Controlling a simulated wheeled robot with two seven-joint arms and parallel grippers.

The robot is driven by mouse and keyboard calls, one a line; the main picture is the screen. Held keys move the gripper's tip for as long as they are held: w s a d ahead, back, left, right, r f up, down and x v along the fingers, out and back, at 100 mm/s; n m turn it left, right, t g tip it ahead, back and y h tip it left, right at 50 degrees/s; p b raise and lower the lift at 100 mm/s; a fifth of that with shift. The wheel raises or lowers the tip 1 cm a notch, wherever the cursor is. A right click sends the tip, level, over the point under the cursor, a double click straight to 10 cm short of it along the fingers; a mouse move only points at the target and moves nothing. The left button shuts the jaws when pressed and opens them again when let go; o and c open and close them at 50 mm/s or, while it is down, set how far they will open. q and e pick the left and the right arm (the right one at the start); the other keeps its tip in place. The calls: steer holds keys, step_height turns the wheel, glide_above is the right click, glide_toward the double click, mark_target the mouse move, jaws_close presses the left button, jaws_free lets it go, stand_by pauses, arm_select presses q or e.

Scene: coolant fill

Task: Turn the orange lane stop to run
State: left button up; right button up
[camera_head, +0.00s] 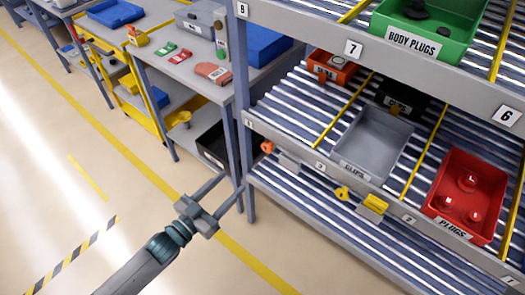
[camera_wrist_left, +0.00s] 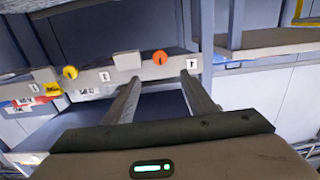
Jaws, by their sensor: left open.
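The orange lane stop (camera_head: 267,147) is a small round knob on the front edge of the flow rack, at its left end near the post. In the left wrist view the orange lane stop (camera_wrist_left: 160,57) shows as a disc on the grey rail, just beyond the gap between my fingers. My left gripper (camera_head: 231,183) is open and empty, in front of the rack's left post and apart from the knob. It also shows in the left wrist view (camera_wrist_left: 161,80). The knob's run marking cannot be read.
A yellow lane stop (camera_head: 342,192) sits further right on the same rail. The rack holds a grey bin (camera_head: 372,140), a red plugs bin (camera_head: 470,190) and a green body plugs bin (camera_head: 425,30). A workbench (camera_head: 180,70) stands to the left. The floor in front is clear.

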mark_target(265, 150)
arm_select(q)
steer(key=p+x, duration=0.3)
steer(key=x, duration=1.3)
steer(key=shift+w+d+p, duration=0.1)
steer(key=shift+p, duration=0.25)
jaws_close()
